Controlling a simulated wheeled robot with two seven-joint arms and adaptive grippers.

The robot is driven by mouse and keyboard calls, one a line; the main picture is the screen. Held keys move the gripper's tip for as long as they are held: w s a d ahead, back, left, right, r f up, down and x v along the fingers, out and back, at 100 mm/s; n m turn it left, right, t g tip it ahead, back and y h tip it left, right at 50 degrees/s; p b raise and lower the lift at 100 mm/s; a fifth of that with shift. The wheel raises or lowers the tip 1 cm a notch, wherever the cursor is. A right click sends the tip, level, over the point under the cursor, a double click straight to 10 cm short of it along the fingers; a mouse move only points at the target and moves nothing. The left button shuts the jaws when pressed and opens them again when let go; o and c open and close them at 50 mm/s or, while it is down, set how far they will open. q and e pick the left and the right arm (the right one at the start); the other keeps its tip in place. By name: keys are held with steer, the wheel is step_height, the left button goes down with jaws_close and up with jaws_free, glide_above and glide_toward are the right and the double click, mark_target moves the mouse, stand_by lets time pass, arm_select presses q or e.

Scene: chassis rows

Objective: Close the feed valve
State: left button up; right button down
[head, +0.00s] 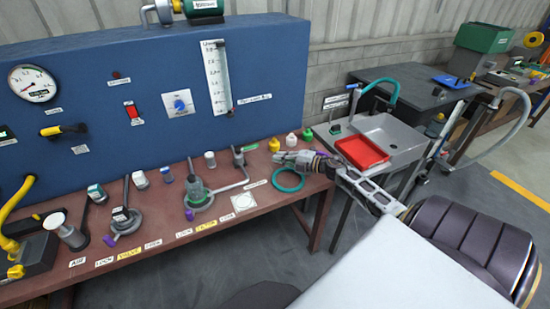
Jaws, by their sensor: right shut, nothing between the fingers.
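My right gripper (284,158) is shut and empty, above the right end of the red-brown bench (150,255), beside a green ring (289,180). My left gripper is out of view. No label that I can read says which part is the feed valve. A yellow-handled lever (64,131) lies roughly level on the blue panel (130,60), well left of my right gripper. A blue knob (180,104) sits in the panel's middle. Two grey fittings with purple ends, a left one (124,219) and a right one (199,198), stand on the bench.
Small capped bottles, one yellow (274,145) and one white (291,140), stand just behind my right gripper. A yellow hose (14,207) is at far left. A red tray (361,151) lies on the sink (395,138) at right. Labelled bench front is mostly clear.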

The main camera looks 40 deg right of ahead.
steer(key=shift+s+d+r, duration=0.1)
steer(key=shift+s+d, duration=0.2)
steer(key=shift+s, duration=0.15)
stand_by(0.8)
stand_by(1.4)
